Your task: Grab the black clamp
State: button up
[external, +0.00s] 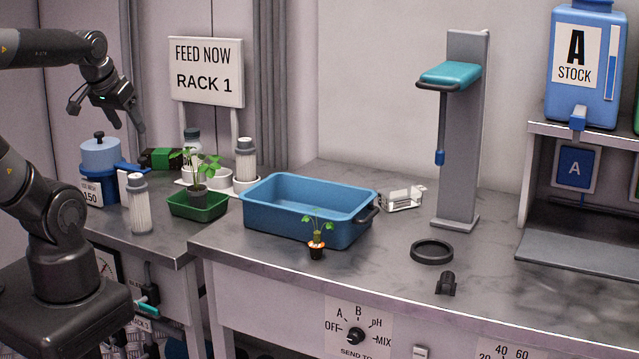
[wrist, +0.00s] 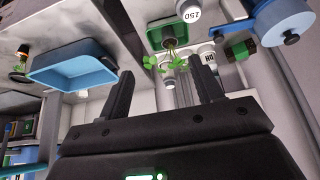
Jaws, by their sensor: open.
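A small black piece (external: 446,283), which looks like the black clamp, stands on the front right of the bench in the external view, just in front of a flat black ring (external: 432,252). My gripper (external: 108,116) is at the far left, raised above the side bench, far from the clamp. In the wrist view my gripper (wrist: 165,78) has its two fingers apart with nothing held between them. I cannot make out the clamp in the wrist view.
A blue tub (external: 300,222) and a small potted seedling (external: 317,238) stand between my gripper and the clamp. A grey stand with a teal pad (external: 450,74) rises behind the ring. A green tray with a plant (external: 198,205) and a white filter cylinder (external: 139,208) are at left.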

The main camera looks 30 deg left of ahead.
jog(key=shift+o, duration=0.8)
jog(key=w+d+r+m+h, duration=0.1)
jog(key=w+d+r+m, duration=0.1)
jog(key=w+d, duration=0.45)
jog(key=w+d+r+m, duration=0.2)
jog(key=w+d+m, duration=0.1)
jog(key=w+d, duration=0.3)
jog(key=w+d+f+m+g+h, duration=0.1)
jog(key=w+d+m, duration=0.1)
jog(key=d, duration=0.6)
jog(key=w+d+f+m+g+h, duration=0.1)
jog(key=w+d, duration=0.1)
jog(key=d, duration=0.6)
jog(key=m+g+h, duration=0.1)
jog(key=m+g, duration=0.2)
jog(key=m, duration=0.5)
send_near(446, 276)
jog(key=f, duration=0.2)
jog(key=d+f, duration=0.1)
jog(key=f, duration=0.1)
jog(key=shift+s, duration=0.4)
jog(key=shift+w+x, duration=0.25)
jog(key=shift+x, duration=1.15)
jog(key=shift+w+x, duration=0.25)
jog(key=shift+x, duration=1.1)
